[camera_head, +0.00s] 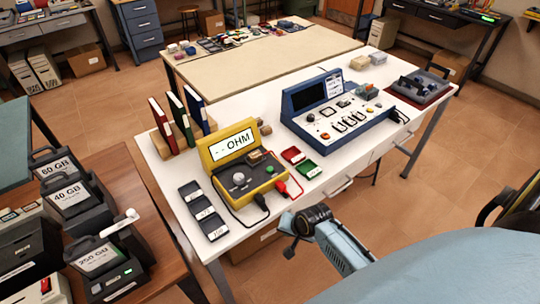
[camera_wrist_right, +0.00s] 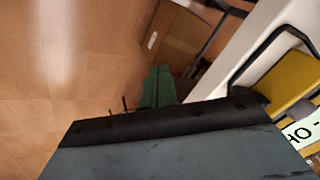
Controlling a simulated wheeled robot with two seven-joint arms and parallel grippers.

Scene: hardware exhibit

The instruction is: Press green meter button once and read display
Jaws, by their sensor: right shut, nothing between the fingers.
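The yellow meter (camera_head: 245,165) stands on the white table, its display (camera_head: 232,144) reading "- - OHM". A grey knob (camera_head: 238,178) sits on its front panel, and red and black leads plug in at its front right. My right gripper (camera_head: 291,224) is shut and empty, in front of the table's near edge, apart from the meter. My left gripper is not in view.
A blue instrument console (camera_head: 335,109) stands right of the meter. A red tray (camera_head: 293,155) and a green tray (camera_head: 308,168) lie between them. Dark blocks (camera_head: 204,210) lie left of the meter, with upright binders (camera_head: 178,115) behind. A drawer handle (camera_head: 340,187) projects from the table front.

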